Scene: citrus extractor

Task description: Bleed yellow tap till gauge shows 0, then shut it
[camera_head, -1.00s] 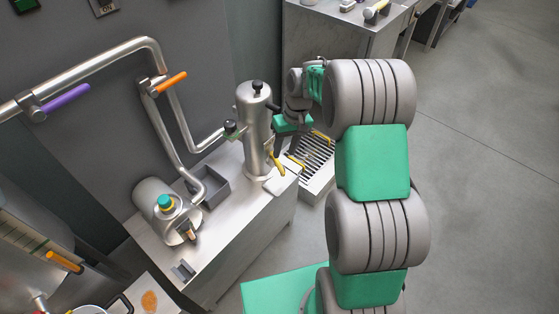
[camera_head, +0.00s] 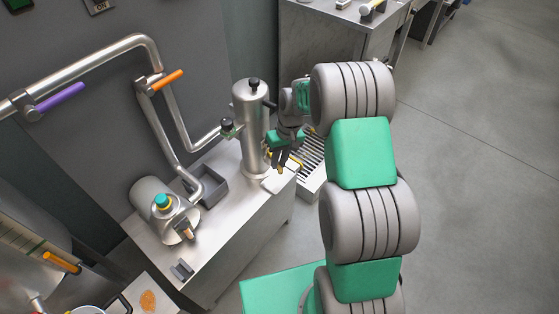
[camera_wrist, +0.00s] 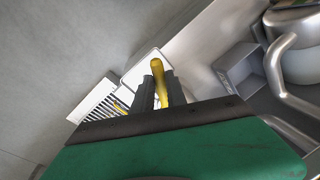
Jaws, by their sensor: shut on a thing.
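The yellow tap handle (camera_wrist: 157,68) lies between the two dark fingers of my gripper (camera_wrist: 161,92) in the wrist view, and my gripper is shut on it. In the head view my gripper (camera_head: 283,158) is at the lower right side of the steel cylinder (camera_head: 252,125), with the handle's yellow tip (camera_head: 281,170) showing just below the fingers. The rest of the tap is mostly hidden by the fingers. I cannot make out a gauge face or reading in either view.
A white plate (camera_head: 276,181) lies below the tap, and a slatted grate (camera_head: 312,152) is to its right. A grey open box (camera_head: 213,187) and a steel vessel with a teal cap (camera_head: 161,200) stand left. Pipes with orange (camera_head: 167,79) and purple (camera_head: 60,97) levers run along the wall.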

